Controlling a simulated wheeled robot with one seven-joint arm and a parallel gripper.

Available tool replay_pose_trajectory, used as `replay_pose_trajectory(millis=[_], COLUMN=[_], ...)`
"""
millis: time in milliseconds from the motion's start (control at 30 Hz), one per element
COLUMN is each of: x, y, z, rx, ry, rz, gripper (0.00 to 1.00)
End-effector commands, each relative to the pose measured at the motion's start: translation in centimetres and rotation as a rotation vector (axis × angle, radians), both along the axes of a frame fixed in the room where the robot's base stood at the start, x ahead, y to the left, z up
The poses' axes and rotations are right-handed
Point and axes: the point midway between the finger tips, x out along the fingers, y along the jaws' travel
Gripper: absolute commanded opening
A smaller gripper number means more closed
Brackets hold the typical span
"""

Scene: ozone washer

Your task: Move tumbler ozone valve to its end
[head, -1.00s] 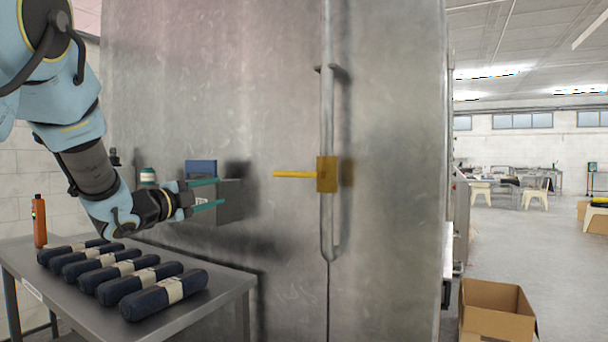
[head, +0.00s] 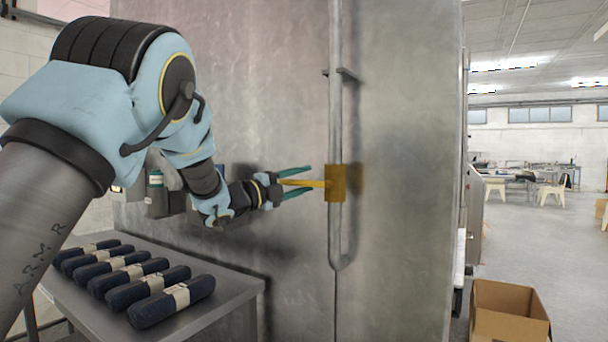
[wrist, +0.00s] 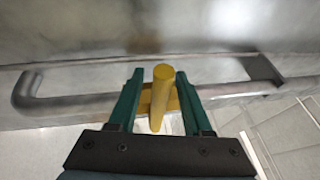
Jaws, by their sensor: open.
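The valve has a yellow lever (head: 316,184) that sticks out to the left from a yellow block (head: 336,183) on a vertical metal pipe (head: 336,120). The pipe is fixed to the grey metal cabinet front. My gripper (head: 308,182) is open, with its green fingers above and below the lever in the head view. In the wrist view the lever (wrist: 160,95) lies between the two open fingers, with a gap on each side. The yellow block is partly hidden behind the lever there.
A metal table (head: 235,290) at the lower left holds several dark rolls with pale bands. A cardboard box (head: 508,310) stands on the floor at the right. The floor right of the cabinet (head: 400,130) is mostly open.

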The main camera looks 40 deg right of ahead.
Motion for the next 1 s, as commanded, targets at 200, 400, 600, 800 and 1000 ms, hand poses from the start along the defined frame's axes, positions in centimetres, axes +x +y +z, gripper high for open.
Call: replay_pose_trajectory(millis=[200, 400, 600, 800, 1000], x=[-0.12, -0.11, -0.1, -0.09, -0.09], y=[-0.66, -0.63, -0.62, -0.61, -0.62], z=[0.05, 0.05, 0.05, 0.05, 0.04], rx=[0.001, 0.0, 0.0, 0.0, 0.0], ry=[0.001, 0.001, 0.001, 0.001, 0.001], rz=[0.0, 0.0, 0.0, 0.0, 0.0], gripper=[0.5, 0.46, 0.24, 0.01, 0.0])
